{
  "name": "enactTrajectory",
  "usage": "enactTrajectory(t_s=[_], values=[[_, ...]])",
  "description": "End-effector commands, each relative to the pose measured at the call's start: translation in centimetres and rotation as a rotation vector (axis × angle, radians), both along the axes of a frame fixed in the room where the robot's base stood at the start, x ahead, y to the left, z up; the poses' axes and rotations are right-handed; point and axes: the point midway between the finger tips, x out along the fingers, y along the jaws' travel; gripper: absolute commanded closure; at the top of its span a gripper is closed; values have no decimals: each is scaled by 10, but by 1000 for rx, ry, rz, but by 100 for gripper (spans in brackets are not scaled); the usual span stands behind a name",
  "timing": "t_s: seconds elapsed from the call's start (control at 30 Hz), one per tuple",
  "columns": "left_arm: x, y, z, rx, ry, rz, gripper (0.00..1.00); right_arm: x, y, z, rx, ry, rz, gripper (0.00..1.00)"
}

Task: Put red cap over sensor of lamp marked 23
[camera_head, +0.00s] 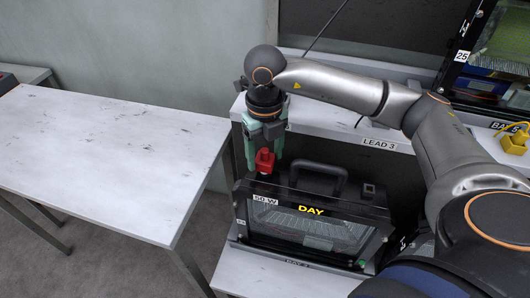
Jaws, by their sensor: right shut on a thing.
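My right gripper (265,150) points down and is shut on the red cap (265,162). It holds the cap at the top left of a black floodlight housing (352,236) with "DAY" and "50 W" labels. I cannot tell whether the cap touches the housing. Whatever lies directly under the cap is hidden. A small tag (241,222) on the housing's left edge is too small to read surely. A small dark block (369,190) stands on its top right. My left gripper is not in view.
The housing has a black carry handle (318,178) on top, right of the cap. Another lamp marked 25 (463,56) stands at upper right, near a yellow part (513,140). A shelf labelled LEAD 3 (379,144) runs behind. The white table (100,150) at left is clear.

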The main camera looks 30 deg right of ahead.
Motion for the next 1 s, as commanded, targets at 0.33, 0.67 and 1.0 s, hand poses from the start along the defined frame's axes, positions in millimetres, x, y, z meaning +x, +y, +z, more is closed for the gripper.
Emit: enactTrajectory(t_s=[0.33,0.67,1.0], values=[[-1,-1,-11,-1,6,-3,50,0,0,-12,0,0,0,93],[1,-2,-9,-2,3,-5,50,0,0,-11,0,0,0,5],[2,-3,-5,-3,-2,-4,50,0,0,-8,0,0,0,1]])
